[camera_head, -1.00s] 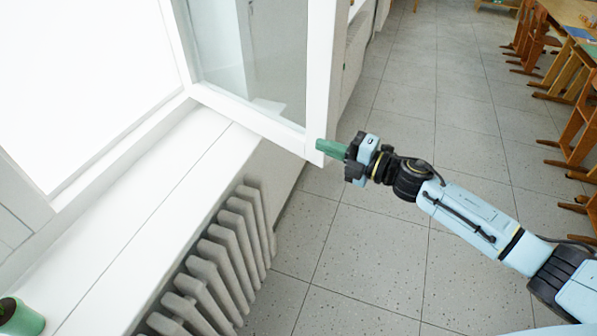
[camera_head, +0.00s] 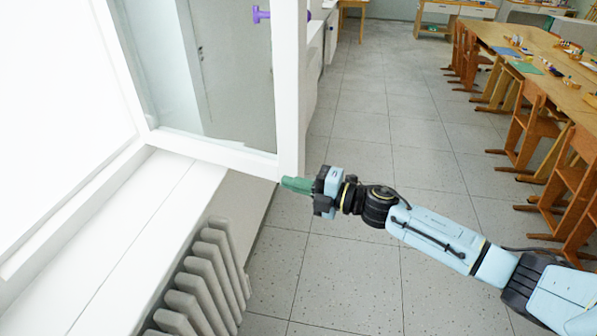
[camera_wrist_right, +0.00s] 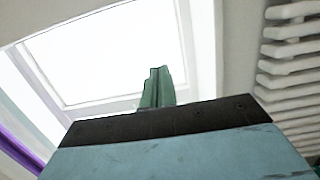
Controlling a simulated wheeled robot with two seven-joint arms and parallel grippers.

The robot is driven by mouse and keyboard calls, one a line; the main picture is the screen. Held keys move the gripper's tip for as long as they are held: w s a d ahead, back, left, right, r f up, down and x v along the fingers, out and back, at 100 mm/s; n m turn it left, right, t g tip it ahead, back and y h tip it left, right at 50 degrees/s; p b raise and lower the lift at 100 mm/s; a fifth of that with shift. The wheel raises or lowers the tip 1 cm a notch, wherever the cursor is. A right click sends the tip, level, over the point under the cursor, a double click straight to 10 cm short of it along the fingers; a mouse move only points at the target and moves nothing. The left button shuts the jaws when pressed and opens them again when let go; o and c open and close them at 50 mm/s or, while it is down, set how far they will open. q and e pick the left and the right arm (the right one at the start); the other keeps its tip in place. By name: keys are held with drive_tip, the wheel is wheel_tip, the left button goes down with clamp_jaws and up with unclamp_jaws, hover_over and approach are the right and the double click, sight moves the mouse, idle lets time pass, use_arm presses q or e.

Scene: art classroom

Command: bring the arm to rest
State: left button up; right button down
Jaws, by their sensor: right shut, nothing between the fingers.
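My right arm (camera_head: 435,237) reaches in from the lower right of the head view. Its gripper (camera_head: 292,184) has green fingers, which are shut and empty. The fingertips are at the lower outer corner of the open window sash (camera_head: 288,110); I cannot tell whether they touch it. In the right wrist view the closed green fingers (camera_wrist_right: 157,88) point up toward the bright window opening. My left gripper is in neither view.
The white sill (camera_head: 150,215) runs along the left above a grey radiator (camera_head: 205,285). Wooden chairs (camera_head: 515,140) and a long table (camera_head: 535,60) stand at the right. Tiled floor (camera_head: 370,130) between is clear.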

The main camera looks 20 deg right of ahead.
drive_tip(key=s+d+b, duration=0.1)
drive_tip(key=s+d, duration=0.2)
drive_tip(key=d, duration=0.5)
drive_tip(key=shift+s+d+f+b, duration=0.15)
drive_tip(key=shift+s+d+b, duration=0.1)
drive_tip(key=shift+s+b, duration=0.15)
